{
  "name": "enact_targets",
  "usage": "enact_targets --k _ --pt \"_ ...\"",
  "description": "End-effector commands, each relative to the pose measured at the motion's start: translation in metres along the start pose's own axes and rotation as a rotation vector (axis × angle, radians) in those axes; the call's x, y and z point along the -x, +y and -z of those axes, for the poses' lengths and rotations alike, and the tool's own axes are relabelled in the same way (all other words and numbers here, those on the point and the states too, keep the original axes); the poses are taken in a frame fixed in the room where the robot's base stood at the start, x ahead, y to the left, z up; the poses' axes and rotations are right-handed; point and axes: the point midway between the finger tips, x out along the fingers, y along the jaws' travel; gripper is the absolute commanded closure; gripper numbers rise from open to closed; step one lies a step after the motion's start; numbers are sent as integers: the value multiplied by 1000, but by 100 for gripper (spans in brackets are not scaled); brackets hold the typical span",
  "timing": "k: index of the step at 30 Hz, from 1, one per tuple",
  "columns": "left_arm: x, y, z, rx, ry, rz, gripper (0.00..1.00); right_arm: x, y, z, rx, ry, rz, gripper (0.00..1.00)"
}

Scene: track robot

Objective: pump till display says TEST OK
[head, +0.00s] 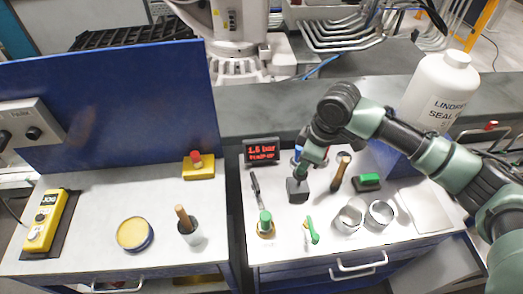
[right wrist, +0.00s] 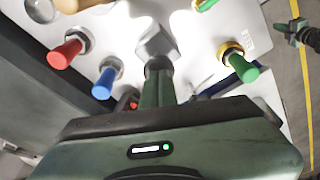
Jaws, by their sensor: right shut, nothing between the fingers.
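The display (head: 262,150) at the back of the right-hand bench shows red text reading about 1.5 bar; the smaller line below is hard to read. My right gripper (head: 298,188) points down over the middle of this bench, shut and empty. A dark grey square piece is at its tip; I cannot tell whether it is a fingertip or a block below. A blue handle (head: 297,153) stands just behind it, partly hidden by my arm. The right wrist view shows the blue handle (right wrist: 105,84), a red handle (right wrist: 66,54) and a green handle on a brass collar (right wrist: 241,66). I cannot tell which part is the pump.
A green-topped brass piece (head: 265,222), a wooden handle (head: 340,172), a green block (head: 368,181) and metal rings (head: 380,213) stand close around. A white bottle (head: 440,92) is at the back right. The left bench holds a yellow handset (head: 45,220) and a round tin (head: 134,234).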

Motion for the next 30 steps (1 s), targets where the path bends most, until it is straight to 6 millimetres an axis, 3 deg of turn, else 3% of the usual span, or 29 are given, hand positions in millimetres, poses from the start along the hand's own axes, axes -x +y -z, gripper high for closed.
enact_targets --k 10,30 --pt "-1 0 0 0 0 0 100 -3 0 -1 0 0 0 100" --pt "-8 0 -1 0 0 0 100 -32 0 -6 1 0 1 100"
